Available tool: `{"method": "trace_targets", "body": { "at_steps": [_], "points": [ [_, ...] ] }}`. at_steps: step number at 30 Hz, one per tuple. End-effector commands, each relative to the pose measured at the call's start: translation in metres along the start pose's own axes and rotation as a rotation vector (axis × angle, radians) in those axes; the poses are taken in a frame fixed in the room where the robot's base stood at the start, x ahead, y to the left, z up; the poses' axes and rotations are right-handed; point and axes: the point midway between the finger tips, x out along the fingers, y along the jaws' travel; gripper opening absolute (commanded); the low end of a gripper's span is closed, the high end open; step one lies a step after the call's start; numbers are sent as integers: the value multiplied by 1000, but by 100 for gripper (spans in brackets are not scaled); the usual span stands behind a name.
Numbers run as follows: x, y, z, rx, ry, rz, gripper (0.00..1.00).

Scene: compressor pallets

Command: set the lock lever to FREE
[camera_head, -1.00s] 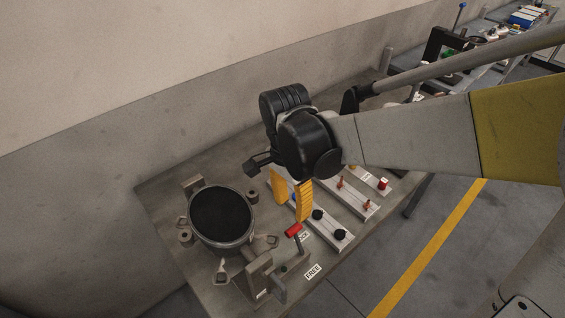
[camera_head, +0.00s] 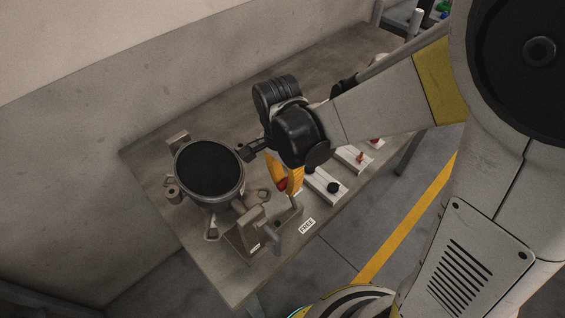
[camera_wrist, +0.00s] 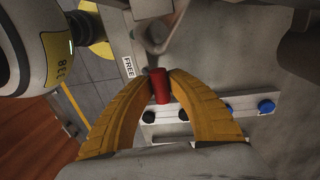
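The lock lever has a red handle (camera_head: 282,184) on a thin stem beside the grey bracket at the table's front edge. The handle also shows in the wrist view (camera_wrist: 160,88), between the yellow fingertips. My gripper (camera_head: 286,188) has come down over it; its fingers (camera_wrist: 161,77) curve in and appear to touch the handle on both sides. A white FREE label (camera_head: 306,226) lies to the front right of the lever, and it also shows in the wrist view (camera_wrist: 128,67). The lever stands away from that label. The LOCK label is hidden behind my gripper.
A round black-topped compressor (camera_head: 209,167) in a metal fixture stands left of the lever. The grey bracket (camera_head: 245,228) is close in front. White strips with black and red knobs (camera_head: 325,187) lie right of my gripper. The table (camera_head: 165,210) is bare at its left front.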

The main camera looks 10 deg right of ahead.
Motion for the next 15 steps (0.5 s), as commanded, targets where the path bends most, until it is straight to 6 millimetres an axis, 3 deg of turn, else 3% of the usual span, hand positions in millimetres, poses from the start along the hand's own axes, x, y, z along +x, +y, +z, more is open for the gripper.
{"method": "trace_targets", "body": {
  "at_steps": [15],
  "points": [
    [-3,6,0,1,-1,-58,0]
  ]
}}
